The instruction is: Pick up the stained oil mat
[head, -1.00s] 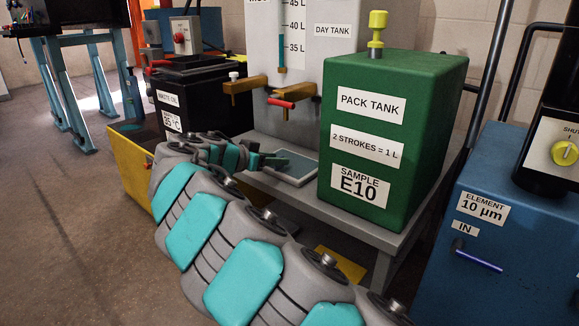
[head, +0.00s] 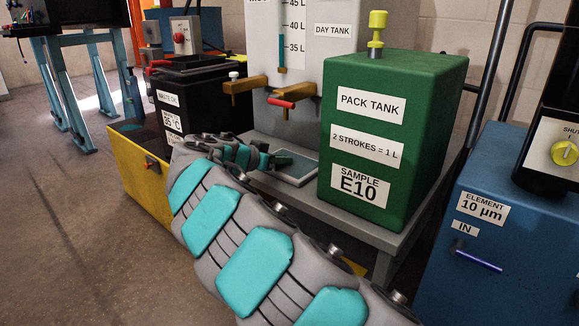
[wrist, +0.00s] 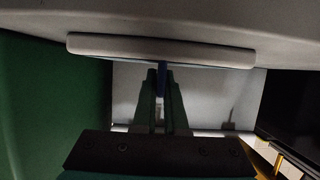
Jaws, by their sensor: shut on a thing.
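The stained oil mat (head: 299,168) shows as a flat, dark blue-grey sheet within the pale-rimmed tray (head: 297,185) on the grey stand, left of the green tank. My gripper (head: 284,160) reaches over the tray from the left, partly hidden by my wrist. In the wrist view my gripper (wrist: 161,75) is closed around a thin blue edge (wrist: 162,72), which looks like the mat seen edge-on. A long pale bar (wrist: 160,48) lies just beyond the fingertips. I cannot tell whether the mat is clear of the tray.
The green pack tank (head: 393,150) stands close on the right. The day tank's brass taps (head: 290,92) with a red handle are above and behind. A black waste-oil container (head: 205,105) stands at the left in a yellow tray (head: 139,178).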

